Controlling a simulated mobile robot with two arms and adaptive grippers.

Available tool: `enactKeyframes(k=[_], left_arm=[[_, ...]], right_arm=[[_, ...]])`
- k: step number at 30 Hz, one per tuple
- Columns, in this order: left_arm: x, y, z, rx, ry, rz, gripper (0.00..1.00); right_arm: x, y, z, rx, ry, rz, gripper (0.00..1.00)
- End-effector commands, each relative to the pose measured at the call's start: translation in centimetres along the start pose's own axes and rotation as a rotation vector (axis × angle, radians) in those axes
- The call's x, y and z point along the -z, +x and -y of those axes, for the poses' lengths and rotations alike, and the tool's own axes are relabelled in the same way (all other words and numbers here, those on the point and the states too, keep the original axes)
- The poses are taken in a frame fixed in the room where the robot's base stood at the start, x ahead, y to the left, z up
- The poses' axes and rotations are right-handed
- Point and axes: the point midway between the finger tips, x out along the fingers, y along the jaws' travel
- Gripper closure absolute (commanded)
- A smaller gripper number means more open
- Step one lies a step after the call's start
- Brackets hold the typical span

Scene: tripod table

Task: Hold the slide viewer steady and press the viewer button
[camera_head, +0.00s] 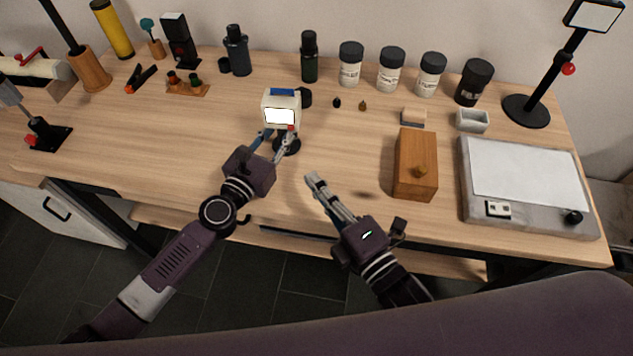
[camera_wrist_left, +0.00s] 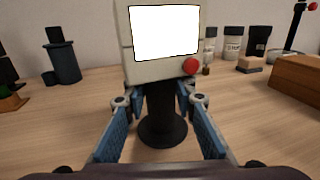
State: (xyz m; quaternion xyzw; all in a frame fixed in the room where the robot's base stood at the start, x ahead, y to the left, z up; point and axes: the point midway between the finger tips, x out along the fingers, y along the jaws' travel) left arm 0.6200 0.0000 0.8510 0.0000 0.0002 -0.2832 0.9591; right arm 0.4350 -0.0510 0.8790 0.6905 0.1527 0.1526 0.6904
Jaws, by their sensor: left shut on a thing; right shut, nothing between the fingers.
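The slide viewer (camera_head: 281,103) is a cream box with a bright white screen and a blue piece on top. It stands upright on a black post and round base near the middle of the table. Its red viewer button (camera_head: 291,128) is at the lower right of its face; the button also shows in the left wrist view (camera_wrist_left: 191,66). My left gripper (camera_head: 276,138) is shut on the viewer's black post (camera_wrist_left: 159,97), just below the box. My right gripper (camera_head: 313,178) is shut and empty, in front and to the right of the viewer, apart from the button.
A wooden box (camera_head: 416,160) with a knob and a light panel (camera_head: 528,174) stand to the right. Several bottles and jars (camera_head: 391,70) line the back. A black stand (camera_head: 527,110) is at the back right. Bare tabletop lies left of the viewer.

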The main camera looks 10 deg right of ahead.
Motion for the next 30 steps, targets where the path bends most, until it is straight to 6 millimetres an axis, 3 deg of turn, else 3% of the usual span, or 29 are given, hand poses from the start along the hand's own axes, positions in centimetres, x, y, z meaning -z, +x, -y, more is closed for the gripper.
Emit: enactKeyframes(k=[4,5,10,21,30], left_arm=[[0.0,0.0,-0.1,-0.001,0.0,0.0,1.0],[0.0,0.0,-0.1,-0.001,0.0,0.0,0.74],[0.0,0.0,0.0,-0.001,0.0,0.001,0.55],[0.1,-0.5,-0.1,-0.001,0.0,-0.001,0.55],[0.2,-5.7,0.0,0.0,-0.002,-0.004,0.55]], right_arm=[[0.0,0.0,0.0,0.0,0.0,0.0,1.0],[0.0,0.0,0.0,0.0,0.0,0.0,1.0],[0.0,0.0,0.0,0.0,0.0,0.0,1.0],[0.0,0.0,0.0,0.0,0.0,0.0,1.0],[0.0,0.0,0.0,0.0,0.0,0.0,1.0]])
